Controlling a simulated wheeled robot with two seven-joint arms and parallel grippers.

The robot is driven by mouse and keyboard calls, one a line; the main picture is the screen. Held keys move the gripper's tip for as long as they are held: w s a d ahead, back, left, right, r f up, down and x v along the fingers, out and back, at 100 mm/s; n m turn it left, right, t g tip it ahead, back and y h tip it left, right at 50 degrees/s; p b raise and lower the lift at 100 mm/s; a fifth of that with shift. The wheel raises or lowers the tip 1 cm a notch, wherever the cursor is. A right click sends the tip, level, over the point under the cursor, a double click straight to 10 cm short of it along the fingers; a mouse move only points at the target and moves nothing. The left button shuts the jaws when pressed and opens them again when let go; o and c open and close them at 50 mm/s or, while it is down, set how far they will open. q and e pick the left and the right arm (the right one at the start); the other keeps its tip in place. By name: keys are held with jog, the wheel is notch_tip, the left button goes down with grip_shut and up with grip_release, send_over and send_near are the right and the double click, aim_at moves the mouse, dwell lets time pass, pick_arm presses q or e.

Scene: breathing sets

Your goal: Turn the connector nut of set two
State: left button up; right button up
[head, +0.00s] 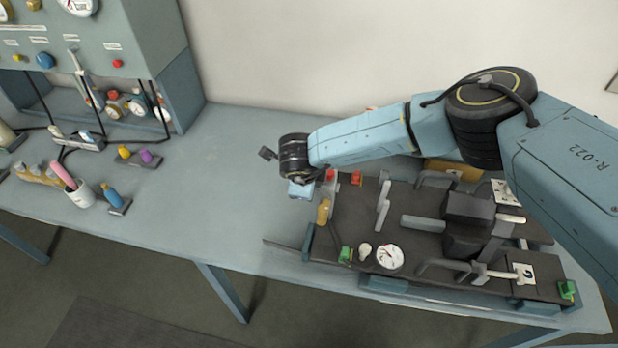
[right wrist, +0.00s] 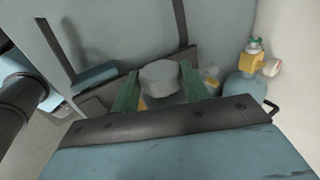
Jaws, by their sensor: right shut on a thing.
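My right gripper (right wrist: 159,82) has two green fingers shut on a grey, faceted, nut-like piece (right wrist: 159,73) in the right wrist view. I cannot tell from its surroundings which set the piece belongs to. In the head view my right gripper (head: 301,189) is at the left end of a dark board (head: 350,215) that bears the breathing sets; its fingers and the held piece are hidden there. The board carries grey levers, dark blocks and a round white gauge (head: 389,257). A white label plate (head: 523,273) is at its front right. My left gripper is not in view.
A brass-coloured bottle (head: 323,211) and red blocks (head: 356,177) lie close to my right gripper. A green clip (head: 345,254) is at the board's front left. A gauge cabinet (head: 100,45) stands at the far left.

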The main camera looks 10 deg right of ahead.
jog(key=shift+f+t+h+b, duration=0.1)
jog(key=shift+t+h+b, duration=0.2)
jog(key=shift+t+b, duration=0.55)
jog(key=o, duration=1)
jog(key=shift+s, duration=0.1)
jog(key=b+v, duration=0.2)
jog(key=v, duration=1.1)
jog(key=shift+s+a, duration=0.1)
jog(key=shift+s, duration=0.15)
